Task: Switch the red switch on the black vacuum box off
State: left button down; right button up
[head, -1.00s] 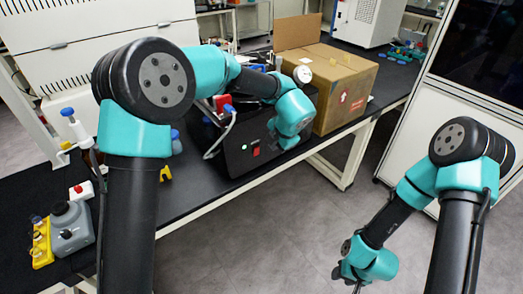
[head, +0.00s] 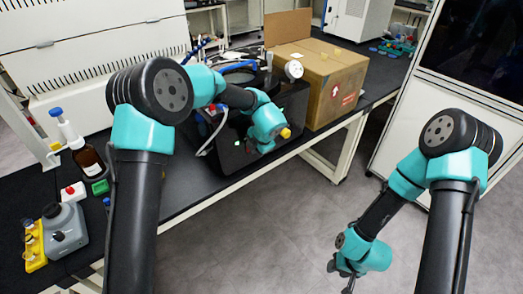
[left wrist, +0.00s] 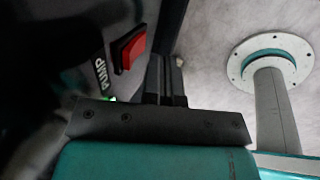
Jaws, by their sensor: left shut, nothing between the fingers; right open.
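The black vacuum box (head: 232,158) stands near the front edge of the bench, partly behind my left arm. Its red switch (left wrist: 133,52) shows in the left wrist view, beside the white word PUMP and a green glow. My left gripper (left wrist: 166,62) is shut and empty, its fingers just to the right of the switch in that view; I cannot tell if they touch it. In the head view my left wrist covers the switch and the fingers. My right gripper (head: 348,281) hangs open at the bottom, over the floor and away from the bench.
A cardboard box (head: 328,82) stands right of the vacuum box. A brown bottle (head: 89,163), a grey device (head: 65,230) and a yellow rack (head: 34,246) are on the bench at left. Tubing lies around the vacuum box. The floor in front is clear.

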pick_arm(q)
jog(key=shift+w+a, duration=0.45)
jog(key=shift+w, duration=0.05)
jog(key=shift+w+a+r, duration=0.2)
jog(key=shift+w+a, duration=0.05)
jog(key=shift+w, duration=0.1)
jog(key=shift+r, duration=0.1)
